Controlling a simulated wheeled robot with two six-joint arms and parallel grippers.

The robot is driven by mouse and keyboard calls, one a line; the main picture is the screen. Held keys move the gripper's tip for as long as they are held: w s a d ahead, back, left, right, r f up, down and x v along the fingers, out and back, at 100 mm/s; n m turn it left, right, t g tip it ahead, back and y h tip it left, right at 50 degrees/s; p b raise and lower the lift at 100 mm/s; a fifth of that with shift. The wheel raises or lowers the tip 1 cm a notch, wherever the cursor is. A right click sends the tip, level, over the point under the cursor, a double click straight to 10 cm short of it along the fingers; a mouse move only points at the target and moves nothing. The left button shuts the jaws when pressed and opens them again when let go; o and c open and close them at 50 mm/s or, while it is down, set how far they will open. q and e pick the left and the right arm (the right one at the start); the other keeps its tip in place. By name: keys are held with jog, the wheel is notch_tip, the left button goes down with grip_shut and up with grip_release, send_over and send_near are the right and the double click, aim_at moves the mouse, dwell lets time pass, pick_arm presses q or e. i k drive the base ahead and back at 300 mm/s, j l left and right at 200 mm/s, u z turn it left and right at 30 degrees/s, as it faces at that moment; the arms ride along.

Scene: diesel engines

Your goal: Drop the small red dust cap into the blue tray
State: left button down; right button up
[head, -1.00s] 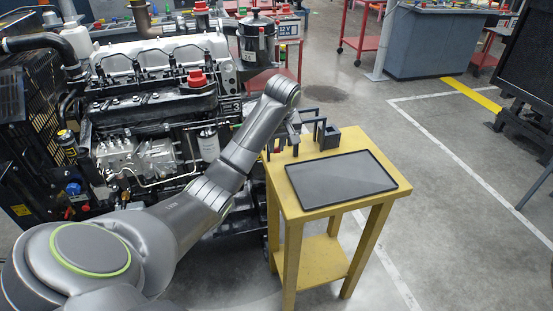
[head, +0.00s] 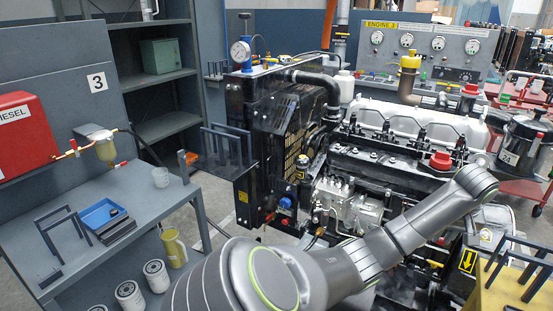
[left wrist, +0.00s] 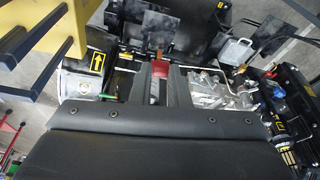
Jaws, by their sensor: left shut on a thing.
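My left gripper (left wrist: 159,84) has a small red piece, which looks like the dust cap (left wrist: 158,71), between its fingertips in the left wrist view. In the head view my left arm reaches right across the front of the engine, and its wrist hides the fingertips and the cap. The blue tray (head: 98,216) lies on the grey workbench at the left of the head view, far from my left gripper. A small dark round piece (head: 113,210) is in the tray. My right gripper is not in view.
A yellow stand (head: 490,300) is at lower right.

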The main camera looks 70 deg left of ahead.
aim_at(102, 216)
jog(key=j+u, duration=0.15)
jog(key=u, duration=0.25)
jog(key=j+u, duration=0.2)
jog(key=u, duration=0.2)
jog(key=i+j+u, duration=0.1)
jog(key=u, duration=0.25)
jog(key=j+u, duration=0.15)
jog(key=u, duration=0.25)
jog(key=i, duration=0.05)
